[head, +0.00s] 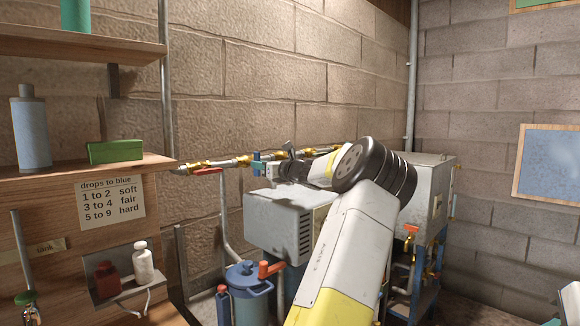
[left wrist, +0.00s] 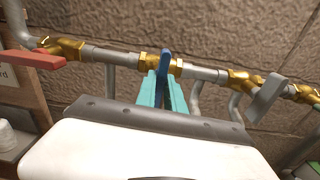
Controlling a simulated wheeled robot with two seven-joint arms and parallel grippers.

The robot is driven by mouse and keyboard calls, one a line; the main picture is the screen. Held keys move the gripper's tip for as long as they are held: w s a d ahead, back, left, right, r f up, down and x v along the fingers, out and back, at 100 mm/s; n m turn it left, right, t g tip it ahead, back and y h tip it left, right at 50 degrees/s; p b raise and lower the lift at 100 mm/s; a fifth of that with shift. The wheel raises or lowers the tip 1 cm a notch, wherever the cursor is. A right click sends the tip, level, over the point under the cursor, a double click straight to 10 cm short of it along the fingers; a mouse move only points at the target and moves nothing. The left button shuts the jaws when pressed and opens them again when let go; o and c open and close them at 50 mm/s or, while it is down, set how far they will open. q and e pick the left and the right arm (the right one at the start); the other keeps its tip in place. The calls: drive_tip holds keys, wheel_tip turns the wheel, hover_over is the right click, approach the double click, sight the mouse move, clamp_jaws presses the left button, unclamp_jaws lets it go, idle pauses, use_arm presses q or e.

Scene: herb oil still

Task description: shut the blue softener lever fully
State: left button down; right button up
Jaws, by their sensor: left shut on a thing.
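The blue softener lever (left wrist: 165,62) sits on a brass valve body (left wrist: 152,62) in the pipe run along the block wall. In the left wrist view it stands edge-on, pointing across the pipe rather than along it. My left gripper (left wrist: 166,90) has its teal fingers on both sides of the lever, shut on it. In the head view the left gripper (head: 262,167) reaches the pipe from the right, and the lever is mostly hidden by the fingers. My right gripper is not in view.
A red lever (head: 208,171) is to the left on the same pipe, and a grey lever (left wrist: 268,100) is to the right. A grey box (head: 283,220) and a blue lidded vessel (head: 248,279) stand below. Wooden shelves (head: 80,45) are at left, with a "drops to blue" card (head: 111,202).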

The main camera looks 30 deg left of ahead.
use_arm(q)
drive_tip(key=c, duration=1.5)
unclamp_jaws()
drive_tip(key=shift+o, duration=0.2)
drive_tip(key=shift+d, duration=0.1)
drive_tip(key=v, duration=0.7)
drive_tip(key=shift+d, duration=0.35)
drive_tip(key=shift+s, duration=0.15)
